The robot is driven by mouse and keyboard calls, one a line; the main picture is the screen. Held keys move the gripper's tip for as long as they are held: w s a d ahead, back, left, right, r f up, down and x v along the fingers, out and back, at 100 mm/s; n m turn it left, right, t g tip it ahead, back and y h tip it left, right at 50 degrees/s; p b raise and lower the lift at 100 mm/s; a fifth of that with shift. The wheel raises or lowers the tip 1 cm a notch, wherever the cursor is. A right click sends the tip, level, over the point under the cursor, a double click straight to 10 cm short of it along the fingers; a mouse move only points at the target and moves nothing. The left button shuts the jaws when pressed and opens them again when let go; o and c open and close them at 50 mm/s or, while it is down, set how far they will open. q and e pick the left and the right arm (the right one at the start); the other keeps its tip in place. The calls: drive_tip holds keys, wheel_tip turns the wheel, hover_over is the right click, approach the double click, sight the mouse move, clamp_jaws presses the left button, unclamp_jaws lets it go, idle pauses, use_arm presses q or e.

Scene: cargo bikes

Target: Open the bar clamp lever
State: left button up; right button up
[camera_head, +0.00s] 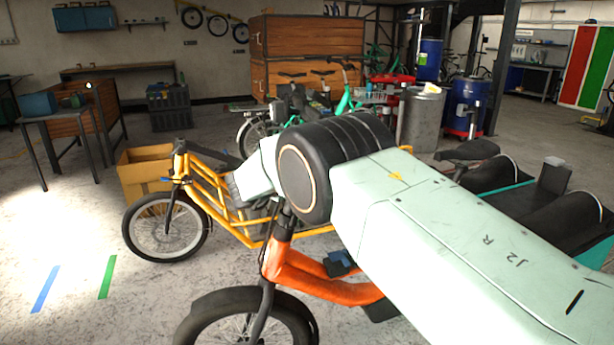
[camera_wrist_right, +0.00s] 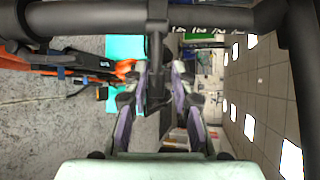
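In the head view, my right arm crosses from the lower right and covers the top of the orange cargo bike (camera_head: 322,282), including its handlebar area. I cannot make out the bar clamp lever for sure. My left gripper is not in view.
A yellow cargo bike (camera_head: 208,190) stands just behind the orange one, beside a cardboard box (camera_head: 140,178). Dark cargo tubs with teal trim (camera_head: 520,190) stand to the right.

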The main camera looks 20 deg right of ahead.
drive_tip(key=shift+o, duration=1.1)
drive_tip(key=shift+s+f, duration=0.1)
drive_tip(key=shift+d, duration=0.15)
drive_tip(key=shift+f, duration=0.1)
drive_tip(key=v, duration=0.7)
drive_tip(key=shift+s, duration=0.15)
